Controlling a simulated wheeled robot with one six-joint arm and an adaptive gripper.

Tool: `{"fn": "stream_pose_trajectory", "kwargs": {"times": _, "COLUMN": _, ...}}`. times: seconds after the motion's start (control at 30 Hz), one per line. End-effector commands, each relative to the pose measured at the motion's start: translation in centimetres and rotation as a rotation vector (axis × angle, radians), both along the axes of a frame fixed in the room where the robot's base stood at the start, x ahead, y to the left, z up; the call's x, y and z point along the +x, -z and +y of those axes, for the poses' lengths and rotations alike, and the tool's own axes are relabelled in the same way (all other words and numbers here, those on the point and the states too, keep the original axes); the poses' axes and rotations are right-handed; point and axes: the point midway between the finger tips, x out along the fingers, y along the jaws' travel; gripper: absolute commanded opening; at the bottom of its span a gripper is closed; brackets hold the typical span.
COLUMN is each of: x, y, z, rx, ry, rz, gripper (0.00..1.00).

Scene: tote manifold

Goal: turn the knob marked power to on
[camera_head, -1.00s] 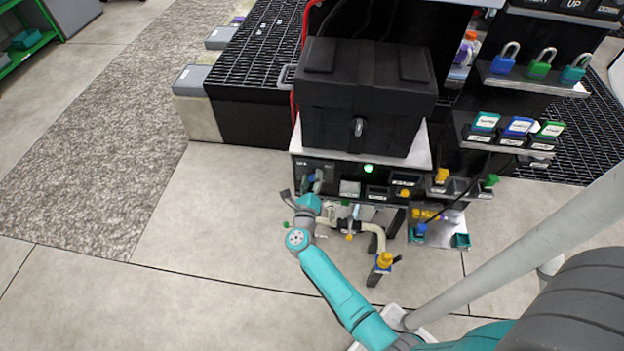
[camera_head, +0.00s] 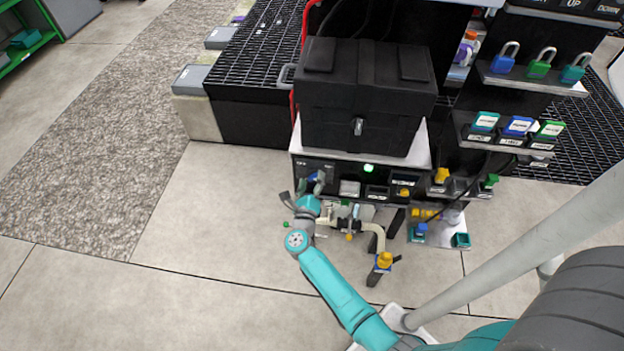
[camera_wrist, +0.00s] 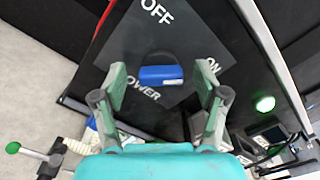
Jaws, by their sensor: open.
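The power knob (camera_wrist: 161,76) is a blue bar on a dark round base, on a black plate marked OFF, ON and POWER. In the wrist view OFF is above it, ON to its right and POWER at lower left. I cannot tell which mark the knob points to. My gripper (camera_wrist: 160,84) is open, with one finger on each side of the knob and visible gaps between. The fingers partly cover the POWER word. In the head view my gripper (camera_head: 311,184) is at the left end of the front panel (camera_head: 345,172), and the knob (camera_head: 318,176) shows small between the fingers.
A lit green lamp (camera_head: 368,168) is to the right on the panel, with a yellow knob (camera_head: 404,192) beyond. A beige pipe (camera_head: 372,230) with a yellow valve handle (camera_head: 384,259) is below right. A black box (camera_head: 360,100) stands above. Floor at left is clear.

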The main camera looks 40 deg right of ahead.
Motion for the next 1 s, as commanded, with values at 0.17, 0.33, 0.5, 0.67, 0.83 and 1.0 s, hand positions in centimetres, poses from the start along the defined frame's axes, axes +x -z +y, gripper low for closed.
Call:
{"fn": "stream_pose_trajectory", "kwargs": {"times": 0.17, "x": -1.8, "y": 0.1, "z": 2.3, "rx": 0.001, "ry": -0.004, "rz": 0.002, "gripper": 0.73}}
{"fn": "stream_pose_trajectory", "kwargs": {"times": 0.33, "x": -4.0, "y": 0.1, "z": 5.1, "rx": 0.0, "ry": -0.004, "rz": 0.002, "gripper": 0.73}}
{"fn": "stream_pose_trajectory", "kwargs": {"times": 0.5, "x": -5.7, "y": 0.1, "z": 7.4, "rx": 0.002, "ry": -0.004, "rz": 0.001, "gripper": 0.73}}
{"fn": "stream_pose_trajectory", "kwargs": {"times": 0.67, "x": -6.6, "y": 0.1, "z": 8.5, "rx": 0.001, "ry": -0.002, "rz": 0.0, "gripper": 0.73}}
{"fn": "stream_pose_trajectory", "kwargs": {"times": 0.83, "x": -7.0, "y": 0.0, "z": 8.9, "rx": 0.001, "ry": 0.0, "rz": 0.001, "gripper": 0.73}}
{"fn": "stream_pose_trajectory", "kwargs": {"times": 1.0, "x": -7.0, "y": 0.0, "z": 8.9, "rx": 0.001, "ry": 0.001, "rz": 0.0, "gripper": 0.73}}
